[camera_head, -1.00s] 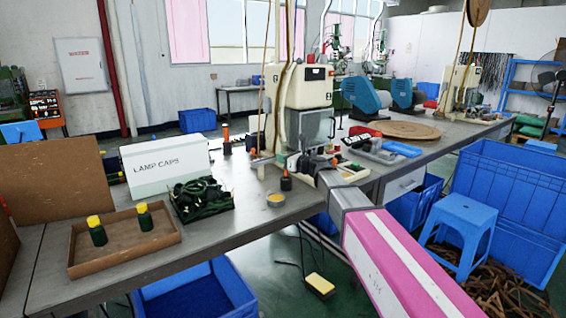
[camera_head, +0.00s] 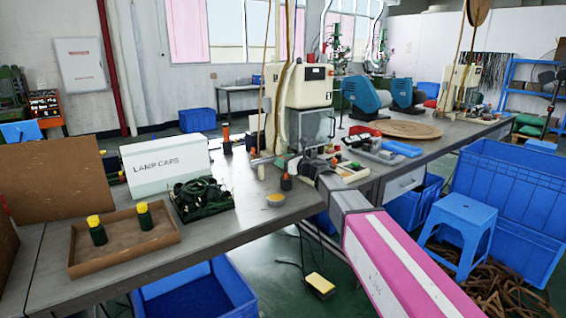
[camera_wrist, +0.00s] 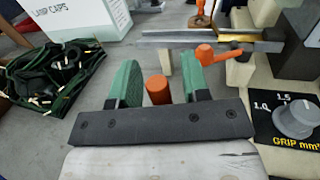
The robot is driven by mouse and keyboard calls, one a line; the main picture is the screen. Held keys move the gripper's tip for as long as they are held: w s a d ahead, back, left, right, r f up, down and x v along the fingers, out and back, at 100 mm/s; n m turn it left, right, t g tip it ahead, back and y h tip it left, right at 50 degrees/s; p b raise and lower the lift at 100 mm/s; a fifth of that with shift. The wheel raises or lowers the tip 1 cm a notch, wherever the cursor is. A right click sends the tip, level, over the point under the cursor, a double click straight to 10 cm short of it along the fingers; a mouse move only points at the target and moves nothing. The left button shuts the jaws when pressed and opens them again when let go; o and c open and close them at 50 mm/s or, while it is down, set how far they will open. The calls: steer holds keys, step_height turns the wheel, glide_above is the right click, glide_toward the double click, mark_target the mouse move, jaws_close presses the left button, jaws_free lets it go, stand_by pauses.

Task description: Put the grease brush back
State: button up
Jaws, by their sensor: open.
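An upright orange cylinder (camera_wrist: 158,90), which may be the grease brush's handle, stands between my gripper's green fingers in the wrist view. Its lower end is hidden behind the gripper's dark crossbar. My gripper (camera_wrist: 157,84) is open, with a finger on each side and visible gaps. In the head view, an orange-topped black piece (camera_head: 286,182) stands on the bench just below my gripper (camera_head: 284,164). A small round cup with yellow contents (camera_head: 275,199) is beside it. Another orange-topped dark piece (camera_head: 227,140) stands farther back. I cannot tell for sure which is the brush.
An orange lever (camera_wrist: 214,53) and metal bar lie just beyond my fingers. A black dial plate (camera_wrist: 290,125) is at right. A tray of dark green cables (camera_head: 202,200) and the lamp caps box (camera_head: 166,165) are left. Bare bench lies around the cup.

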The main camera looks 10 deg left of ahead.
steer(key=v, duration=1.1)
steer(key=shift+s+d, duration=0.25)
